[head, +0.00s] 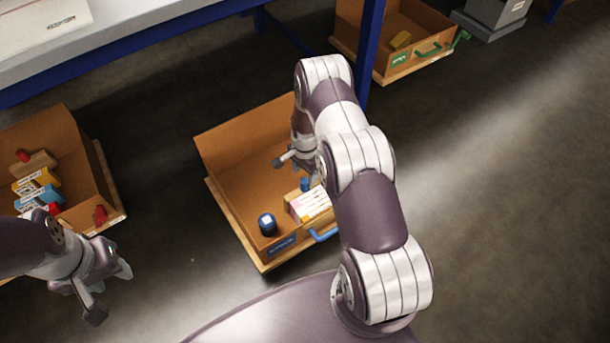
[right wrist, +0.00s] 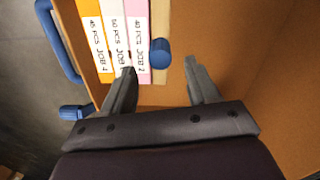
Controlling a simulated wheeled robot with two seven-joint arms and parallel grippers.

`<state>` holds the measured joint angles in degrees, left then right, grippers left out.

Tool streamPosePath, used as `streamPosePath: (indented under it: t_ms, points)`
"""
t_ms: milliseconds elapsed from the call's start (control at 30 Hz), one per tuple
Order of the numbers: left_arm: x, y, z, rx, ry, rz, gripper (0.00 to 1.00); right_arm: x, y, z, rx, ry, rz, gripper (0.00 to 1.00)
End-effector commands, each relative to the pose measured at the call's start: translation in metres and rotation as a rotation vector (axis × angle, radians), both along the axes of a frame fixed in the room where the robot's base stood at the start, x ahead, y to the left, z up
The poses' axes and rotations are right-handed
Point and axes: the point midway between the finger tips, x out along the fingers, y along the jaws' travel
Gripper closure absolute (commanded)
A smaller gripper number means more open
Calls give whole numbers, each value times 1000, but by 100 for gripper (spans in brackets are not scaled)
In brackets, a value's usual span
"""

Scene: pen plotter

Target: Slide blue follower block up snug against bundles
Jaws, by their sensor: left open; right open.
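The follower block is a pale wooden strip (right wrist: 161,20) with a blue knob (right wrist: 160,53). It stands in the middle drawer beside the labelled bundles (right wrist: 117,40), along the pink-edged one; I cannot make out a clear gap. In the head view the knob (head: 305,184) and bundles (head: 309,205) are partly hidden by my right arm. My right gripper (right wrist: 160,68) is open, its fingers on either side of the knob in the picture, not visibly touching it. In the head view it (head: 293,160) is over the drawer. My left gripper (head: 110,292) is open and empty at the lower left.
A left drawer (head: 75,145) holds coloured bundles and red-knobbed pieces. A green-handled drawer (head: 372,30) stands behind. A blue table leg (head: 370,50) is near my right arm.

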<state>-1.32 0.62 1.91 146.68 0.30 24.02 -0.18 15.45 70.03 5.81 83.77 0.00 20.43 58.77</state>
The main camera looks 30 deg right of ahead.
Motion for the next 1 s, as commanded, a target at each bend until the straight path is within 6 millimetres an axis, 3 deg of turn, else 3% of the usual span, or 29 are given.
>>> streamPosePath:
  t_ms: [33,100,300,900,1000]
  points:
    - [0,0,16,0,0,0,56,1,0,23,0,-2,0,41]
    - [0,0,24,0,0,0,56,0,0,41,0,-2,0,41]
    - [0,0,36,0,0,0,56,-1,0,72,1,1,0,41]
    - [0,0,37,0,0,0,56,0,0,77,1,1,3,41]
    - [0,0,37,0,0,0,56,-1,0,77,1,1,72,41]
